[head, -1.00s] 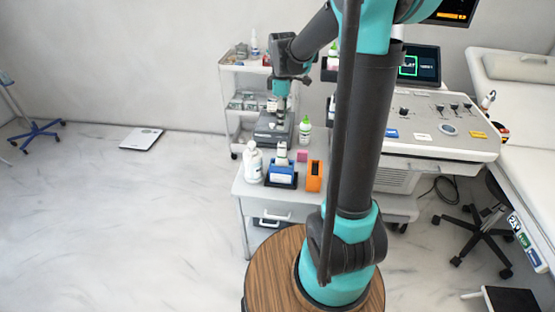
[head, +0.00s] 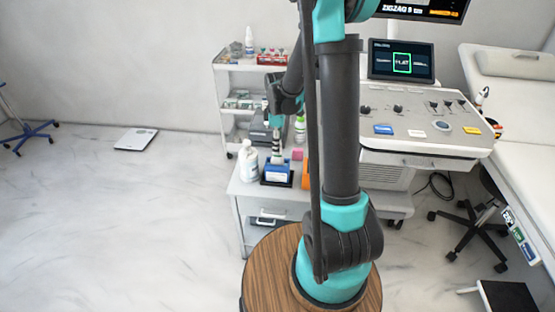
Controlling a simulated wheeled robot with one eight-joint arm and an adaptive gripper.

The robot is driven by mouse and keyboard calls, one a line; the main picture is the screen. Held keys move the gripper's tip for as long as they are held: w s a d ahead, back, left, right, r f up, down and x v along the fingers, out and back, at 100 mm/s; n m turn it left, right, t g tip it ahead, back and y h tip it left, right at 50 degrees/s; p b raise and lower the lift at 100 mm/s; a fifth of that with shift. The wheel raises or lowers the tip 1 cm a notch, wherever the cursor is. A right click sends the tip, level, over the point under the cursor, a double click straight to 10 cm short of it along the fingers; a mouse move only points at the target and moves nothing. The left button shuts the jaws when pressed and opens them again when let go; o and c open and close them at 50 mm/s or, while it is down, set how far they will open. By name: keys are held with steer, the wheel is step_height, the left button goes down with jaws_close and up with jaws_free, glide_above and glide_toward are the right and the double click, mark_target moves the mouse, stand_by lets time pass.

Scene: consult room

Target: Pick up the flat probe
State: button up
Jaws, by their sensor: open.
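A blue holder (head: 277,174) stands on the white side cart and carries a pale upright probe. I cannot read a label that says whether this is the flat probe. My gripper (head: 277,157) is open and points down directly over the blue holder, at the top of the probe. The gripper hides most of the probe, and I cannot tell whether the fingers touch it. An orange holder (head: 305,172) stands to the right, mostly hidden behind my arm.
A white bottle (head: 248,161) stands close left of the blue holder. A green-capped bottle (head: 300,130) and a small pink block (head: 297,154) are behind it to the right. A console (head: 425,125) with a lit screen (head: 401,61) stands right. The floor at left is mostly clear.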

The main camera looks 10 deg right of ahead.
steer(key=shift+f, duration=0.4)
jaws_close()
